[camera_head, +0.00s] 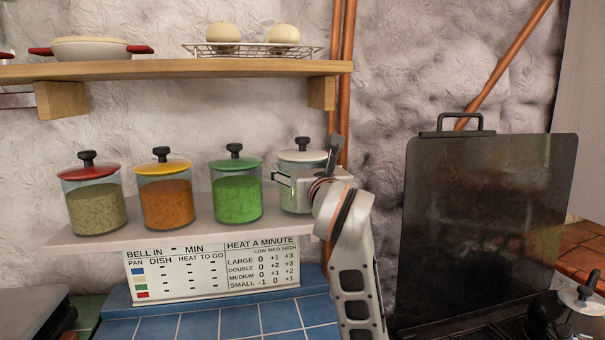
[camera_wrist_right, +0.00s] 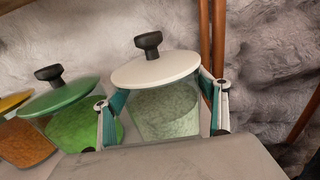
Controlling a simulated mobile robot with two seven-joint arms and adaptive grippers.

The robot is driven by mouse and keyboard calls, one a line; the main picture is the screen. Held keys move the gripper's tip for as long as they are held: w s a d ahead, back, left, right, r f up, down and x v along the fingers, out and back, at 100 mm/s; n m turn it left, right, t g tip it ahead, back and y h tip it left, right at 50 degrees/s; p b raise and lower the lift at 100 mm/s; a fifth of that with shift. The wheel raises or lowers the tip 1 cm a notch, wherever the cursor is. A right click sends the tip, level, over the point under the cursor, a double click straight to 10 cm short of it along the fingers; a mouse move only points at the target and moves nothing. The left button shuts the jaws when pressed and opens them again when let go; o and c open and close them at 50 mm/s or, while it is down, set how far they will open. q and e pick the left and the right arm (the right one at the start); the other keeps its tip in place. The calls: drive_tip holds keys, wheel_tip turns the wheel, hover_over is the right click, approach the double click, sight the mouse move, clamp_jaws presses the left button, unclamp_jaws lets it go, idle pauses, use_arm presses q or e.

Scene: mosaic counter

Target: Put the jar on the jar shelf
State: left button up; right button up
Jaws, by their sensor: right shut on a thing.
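A glass jar with a white lid and black knob (camera_head: 301,155) is at the right end of the jar shelf (camera_head: 160,231). It holds pale green contents, and it also shows in the right wrist view (camera_wrist_right: 165,112). My right gripper (camera_head: 300,188) is shut on this jar, with one finger on each side of it (camera_wrist_right: 163,115). The jar looks upright. Its base is partly hidden, so I cannot tell for sure whether it touches the shelf. My left gripper is not in view.
A green-lidded jar (camera_head: 237,190) stands just left of the held jar, then a yellow-lidded jar (camera_head: 166,195) and a red-lidded jar (camera_head: 95,200). A wooden shelf (camera_head: 180,69) hangs above. Copper pipes (camera_head: 347,90) run behind. A dark upright panel (camera_head: 485,225) stands at right.

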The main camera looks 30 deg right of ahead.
drive_tip(key=shift+f, duration=0.1)
drive_tip(key=shift+f, duration=0.1)
drive_tip(key=o, duration=1.7)
drive_tip(key=shift+f, duration=0.25)
drive_tip(key=o, duration=0.4)
drive_tip(key=shift+r, duration=0.1)
